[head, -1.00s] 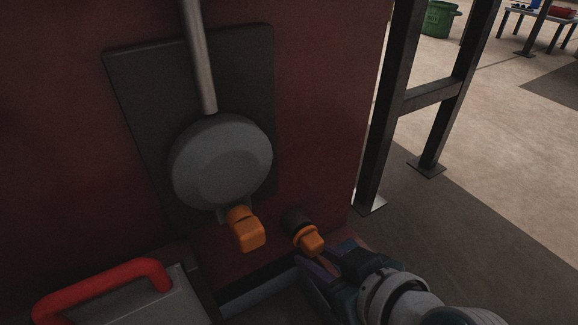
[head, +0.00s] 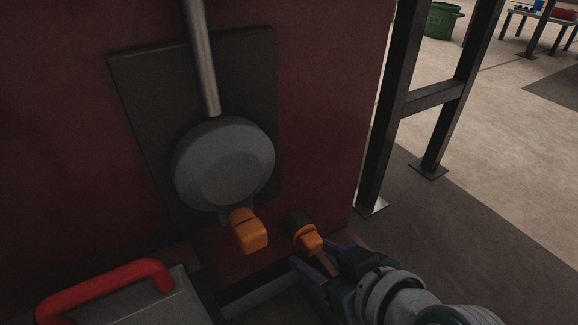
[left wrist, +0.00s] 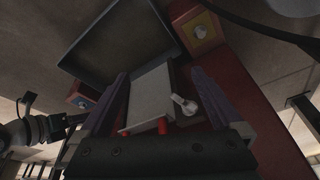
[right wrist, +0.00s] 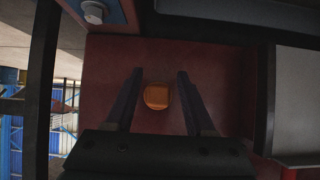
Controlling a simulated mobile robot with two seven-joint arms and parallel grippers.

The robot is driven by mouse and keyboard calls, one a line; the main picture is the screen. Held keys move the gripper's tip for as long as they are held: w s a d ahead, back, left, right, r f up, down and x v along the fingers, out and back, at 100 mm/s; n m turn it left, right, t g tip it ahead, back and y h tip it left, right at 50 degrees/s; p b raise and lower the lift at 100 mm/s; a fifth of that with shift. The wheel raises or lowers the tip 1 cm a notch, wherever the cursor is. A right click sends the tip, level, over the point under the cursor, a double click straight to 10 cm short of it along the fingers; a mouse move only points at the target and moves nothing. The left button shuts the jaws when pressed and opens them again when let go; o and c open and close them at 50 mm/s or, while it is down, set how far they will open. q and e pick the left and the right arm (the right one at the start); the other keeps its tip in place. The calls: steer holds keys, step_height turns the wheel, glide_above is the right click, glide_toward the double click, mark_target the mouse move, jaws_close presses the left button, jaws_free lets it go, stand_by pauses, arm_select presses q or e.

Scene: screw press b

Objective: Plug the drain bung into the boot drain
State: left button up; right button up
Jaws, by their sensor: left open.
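An orange bung (head: 308,240) sits at the mouth of a short dark drain stub (head: 297,220) low on the dark red wall. How deep it sits cannot be told. My right gripper (head: 318,258) is just in front of it with purple fingers apart. In the right wrist view the round orange end (right wrist: 157,96) lies between the open fingers, with a gap on both sides. A second orange piece (head: 248,231) hangs under the grey round housing (head: 224,163). My left gripper (left wrist: 160,76) is open and empty; the head view does not show it.
A grey box with a red handle (head: 105,288) stands at lower left. A dark metal frame (head: 433,95) stands right of the wall. In the left wrist view a dark tray (left wrist: 115,45) and a white lever (left wrist: 184,104) show. Open floor lies at right.

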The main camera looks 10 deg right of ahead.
steer(key=shift+o, duration=0.8)
steer(key=p+v, duration=0.7)
steer(key=v, duration=0.3)
